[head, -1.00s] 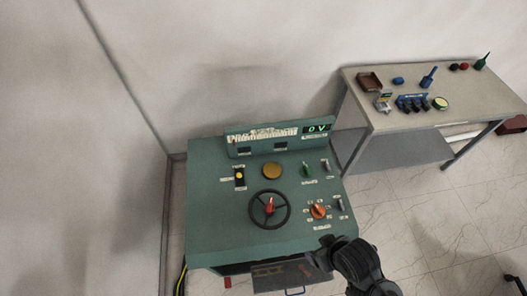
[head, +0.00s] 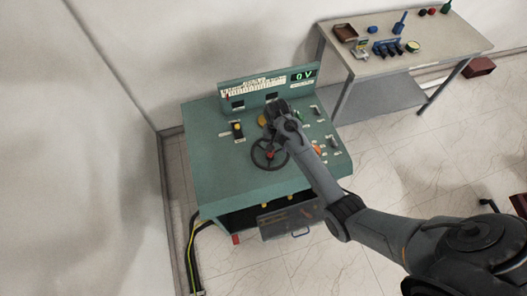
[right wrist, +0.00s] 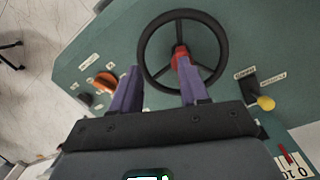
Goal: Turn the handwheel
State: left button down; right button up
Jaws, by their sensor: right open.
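The black spoked handwheel (head: 254,157) with a red centre knob lies on the sloped top of the green console (head: 215,160). My right arm reaches in from the lower right, and its gripper (head: 276,108) is over the console, at the far side of the wheel. In the right wrist view, my open right gripper (right wrist: 157,88) has two purple fingers pointing at the handwheel (right wrist: 144,47). One finger overlaps the wheel's red knob (right wrist: 180,52); the other is beside the rim. I cannot tell whether either touches. My left gripper is not in view.
A green 0 V display (head: 302,75) stands on the console's back panel. An orange knob (right wrist: 104,82) and a yellow-tipped switch (right wrist: 265,103) flank the wheel. A side table (head: 430,45) with small parts is at the back right. A wall closes the left.

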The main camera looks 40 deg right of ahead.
jog(key=w+r+t, duration=0.1)
jog(key=w+r, duration=0.3)
jog(key=f, duration=0.5)
jog(key=f+p, duration=0.1)
jog(key=f, duration=0.4)
jog(key=shift+w+d+f, duration=0.1)
jog(key=shift+d+f, duration=0.05)
jog(key=shift+d, duration=0.05)
jog(key=shift+c, duration=0.2)
grip_shut()
